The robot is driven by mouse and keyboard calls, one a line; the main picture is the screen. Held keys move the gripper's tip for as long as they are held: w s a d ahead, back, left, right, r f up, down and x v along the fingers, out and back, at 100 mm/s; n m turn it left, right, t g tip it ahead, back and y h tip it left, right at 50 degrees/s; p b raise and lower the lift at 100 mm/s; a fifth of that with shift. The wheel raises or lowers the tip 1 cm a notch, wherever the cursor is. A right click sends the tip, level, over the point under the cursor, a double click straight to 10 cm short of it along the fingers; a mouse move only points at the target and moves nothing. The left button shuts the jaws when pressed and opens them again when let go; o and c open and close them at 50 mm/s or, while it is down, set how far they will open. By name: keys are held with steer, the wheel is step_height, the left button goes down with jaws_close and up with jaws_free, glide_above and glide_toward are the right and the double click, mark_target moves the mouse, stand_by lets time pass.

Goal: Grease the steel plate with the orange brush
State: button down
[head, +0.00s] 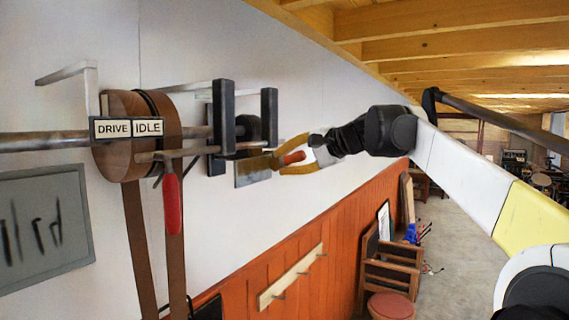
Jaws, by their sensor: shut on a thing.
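My gripper (282,158), with yellow fingers, is shut on the orange brush (293,158). The brush points left, and the fingers pass above and below it. A flat grey-brown plate (252,172), which looks like the steel plate, is just left of the brush, below the black hanger blocks. The brush's front end overlaps the plate's right edge in the head view. I cannot tell whether they touch. The bristles are too small to make out clearly.
Left of the plate, a shaft (45,141) carries a brown belt pulley (120,137) with a DRIVE/IDLE sign (126,128). A red-handled lever (172,203) hangs beside it. Black hanger blocks (222,115) stand close above the plate. An orange panelled wall (310,240) runs below.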

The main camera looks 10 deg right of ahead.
steer(key=shift+s+a+b, duration=0.25)
steer(key=shift+s+a, duration=1.15)
steer(key=shift+s, duration=0.45)
steer(key=shift+s+a+b, duration=0.3)
steer(key=shift+s+a, duration=1.15)
steer(key=shift+s, duration=0.4)
steer(key=shift+s+a+b, duration=0.25)
steer(key=shift+s+a, duration=1.15)
steer(key=shift+s, duration=0.45)
steer(key=shift+w+d, duration=0.2)
steer(key=shift+d, duration=0.05)
steer(key=shift+s+d, duration=0.95)
steer(key=shift+d, duration=0.2)
steer(key=shift+s+d, duration=0.95)
steer(key=shift+d, duration=0.15)
steer(key=shift+s+d, duration=0.9)
steer(key=shift+d, duration=0.3)
